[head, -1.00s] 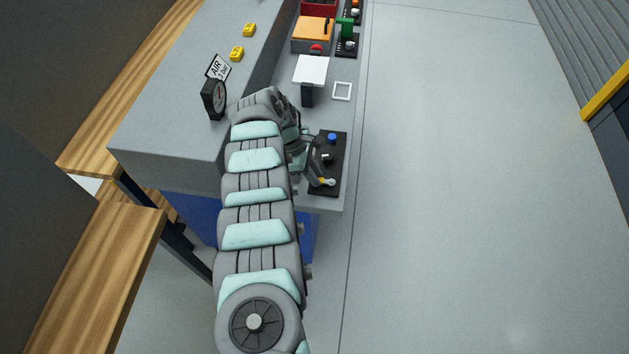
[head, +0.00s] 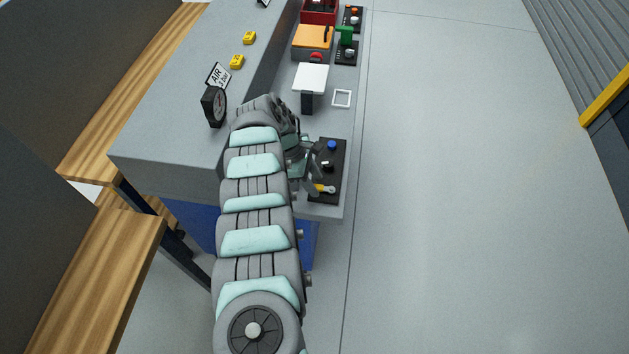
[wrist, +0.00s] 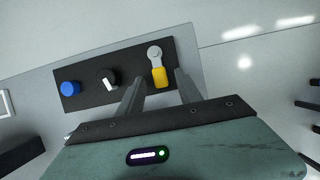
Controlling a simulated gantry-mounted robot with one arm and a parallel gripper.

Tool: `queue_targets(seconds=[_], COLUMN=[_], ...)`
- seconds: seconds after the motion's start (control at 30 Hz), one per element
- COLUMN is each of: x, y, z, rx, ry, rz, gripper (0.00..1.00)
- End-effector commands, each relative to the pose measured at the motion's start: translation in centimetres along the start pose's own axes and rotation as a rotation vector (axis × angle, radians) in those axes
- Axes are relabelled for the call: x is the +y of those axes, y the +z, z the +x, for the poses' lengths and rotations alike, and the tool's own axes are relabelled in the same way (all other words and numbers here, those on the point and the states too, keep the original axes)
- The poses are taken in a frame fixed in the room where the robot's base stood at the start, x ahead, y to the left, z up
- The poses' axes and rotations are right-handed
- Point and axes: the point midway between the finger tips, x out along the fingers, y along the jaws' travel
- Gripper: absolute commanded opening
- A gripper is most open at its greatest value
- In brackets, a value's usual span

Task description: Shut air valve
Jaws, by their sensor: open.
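The yellow-handled lever (wrist: 159,76), which looks like the air valve, has a round grey pivot and sits at one end of a black panel (wrist: 89,96). In the head view the lever (head: 320,188) is at the panel's near end, its yellow handle pointing left. My gripper (wrist: 158,88) is open, with one finger on each side of the handle's free end in the wrist view. I cannot tell whether either finger touches it. In the head view my gripper (head: 312,180) is just left of the lever, partly hidden by my arm.
The same panel holds a blue knob (wrist: 70,88) and a black knob with a white mark (wrist: 109,79). A black gauge (head: 214,105) with an AIR sign (head: 218,76) stands on the grey block. A white plate (head: 310,78) stands beyond the panel. Open floor lies right.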

Motion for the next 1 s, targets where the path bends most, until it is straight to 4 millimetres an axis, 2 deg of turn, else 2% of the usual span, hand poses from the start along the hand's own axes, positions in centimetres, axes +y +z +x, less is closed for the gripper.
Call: queue_targets(seconds=[0.27, 0.43, 0.6, 1.0], x=[0.1, 0.1, 0.0, 0.0], y=[0.1, 0.1, 0.0, 0.0], z=[-4.2, -7.7, -9.9, -10.3], rx=[0.001, 0.002, 0.001, 0.000], ry=[0.001, 0.004, 0.001, 0.000], rz=[-0.001, -0.001, 0.000, 0.000], gripper=[0.42, 0.42, 0.42, 0.42])
